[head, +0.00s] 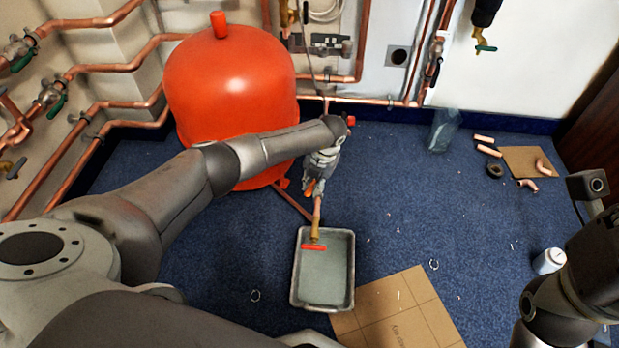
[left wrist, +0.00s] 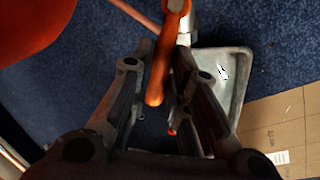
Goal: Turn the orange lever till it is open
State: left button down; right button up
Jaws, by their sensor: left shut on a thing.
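The orange lever (left wrist: 166,62) lies between the two fingers of my left gripper (left wrist: 162,95) in the left wrist view. It runs from the top edge down to a rounded end. In the head view my left gripper (head: 314,182) is shut on the lever beside the red tank, and only a small orange piece (head: 309,188) shows past the fingers. A copper pipe with a brass fitting (head: 315,232) runs from there down over the tray. A red cross-handle (head: 314,247) sits at its lower end. My right arm shows at the right edge, its fingers out of view.
The red tank (head: 232,85) stands close to my left forearm. A grey tray (head: 350,290) lies below the pipe, with a cardboard sheet (head: 400,315) beside it. Copper pipes line the walls. A white can (head: 549,261) stands near my right arm. Blue carpet is mostly clear between.

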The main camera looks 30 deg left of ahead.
pick_arm(q)
jog(key=n, duration=0.1)
jog(key=d+n, duration=0.1)
jog(key=shift+w+d+n+g, duration=0.2)
jog(key=shift+n+g, duration=0.1)
jog(key=shift+n, duration=0.1)
jog(key=shift+w+d+n, duration=0.1)
jog(key=shift+d+n, duration=0.05)
jog(key=shift+n, duration=0.45)
jog(key=c, duration=1.4)
grip_release()
jog(key=shift+d+r, duration=0.1)
jog(key=r, duration=0.4)
jog(key=d+r, duration=0.1)
jog(key=r, duration=0.2)
jog(key=w+d+r, duration=0.1)
jog(key=r, duration=0.3)
jog(key=shift+r, duration=0.3)
